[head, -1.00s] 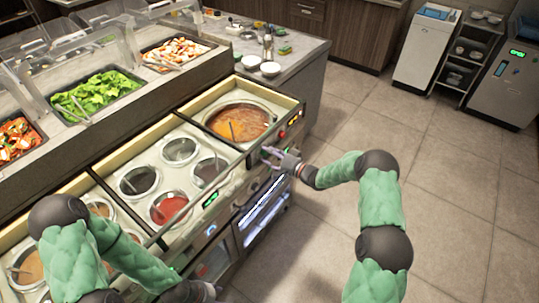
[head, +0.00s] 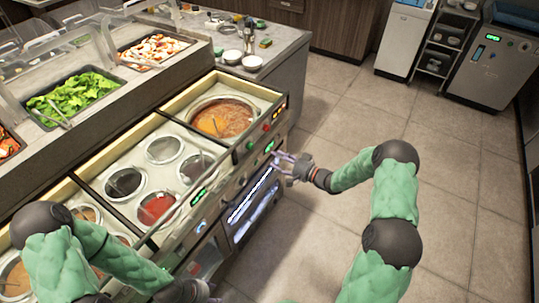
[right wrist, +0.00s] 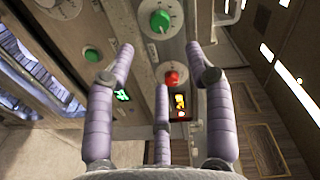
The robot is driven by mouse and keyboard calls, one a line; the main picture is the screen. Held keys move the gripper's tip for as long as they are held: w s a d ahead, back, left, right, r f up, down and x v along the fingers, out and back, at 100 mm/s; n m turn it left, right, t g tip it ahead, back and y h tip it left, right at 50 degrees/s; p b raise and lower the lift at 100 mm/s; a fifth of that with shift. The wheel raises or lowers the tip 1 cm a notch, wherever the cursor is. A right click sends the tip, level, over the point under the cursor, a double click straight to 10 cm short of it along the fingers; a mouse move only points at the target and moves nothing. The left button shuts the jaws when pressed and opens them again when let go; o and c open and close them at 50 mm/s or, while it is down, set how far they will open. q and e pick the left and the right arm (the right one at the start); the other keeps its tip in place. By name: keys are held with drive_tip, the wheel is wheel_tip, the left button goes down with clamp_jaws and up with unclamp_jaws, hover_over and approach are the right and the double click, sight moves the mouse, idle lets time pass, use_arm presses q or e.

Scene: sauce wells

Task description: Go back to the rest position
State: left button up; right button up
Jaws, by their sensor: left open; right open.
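My right gripper (head: 283,158) is open and empty, in front of the control panel of the sauce-well counter. In the right wrist view its spread fingers (right wrist: 162,75) face a panel with a green knob (right wrist: 160,20), a red knob (right wrist: 172,79) and a lit display (right wrist: 180,101). Nothing is between the fingers. My left gripper (head: 212,291) is low at the bottom edge of the head view, near the counter front, mostly cut off. The large round soup well (head: 222,118) holds orange-brown liquid. A red sauce well (head: 157,207) is nearer.
The sauce-well counter (head: 170,123) runs along the left. Trays of lettuce (head: 75,94) and other food (head: 150,50) stand behind it. White bowls (head: 252,63) sit on a grey side counter. Open tiled floor (head: 440,170) lies to the right. Appliances stand at the back right.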

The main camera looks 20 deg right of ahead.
drive_tip(key=shift+s+d, duration=0.3)
drive_tip(key=shift+s, duration=0.1)
drive_tip(key=s+a+f+g+h, duration=0.3)
drive_tip(key=s+a+f, duration=0.25)
drive_tip(key=f, duration=0.25)
drive_tip(key=s+a+f+g+h, duration=0.2)
drive_tip(key=s+a+f+g, duration=0.1)
drive_tip(key=s+a+f, duration=0.3)
drive_tip(key=s+a+f+n+g, duration=0.2)
drive_tip(key=s+a+g, duration=0.1)
drive_tip(key=s, duration=0.7)
drive_tip(key=s+a+f+n+g+h, duration=0.1)
drive_tip(key=s+a+f+n+g, duration=0.1)
drive_tip(key=s, duration=0.9)
drive_tip(key=shift+s+a+f+g, duration=0.2)
drive_tip(key=shift+a+f+g, duration=0.45)
drive_tip(key=shift+g, duration=0.55)
drive_tip(key=shift+h, duration=0.3)
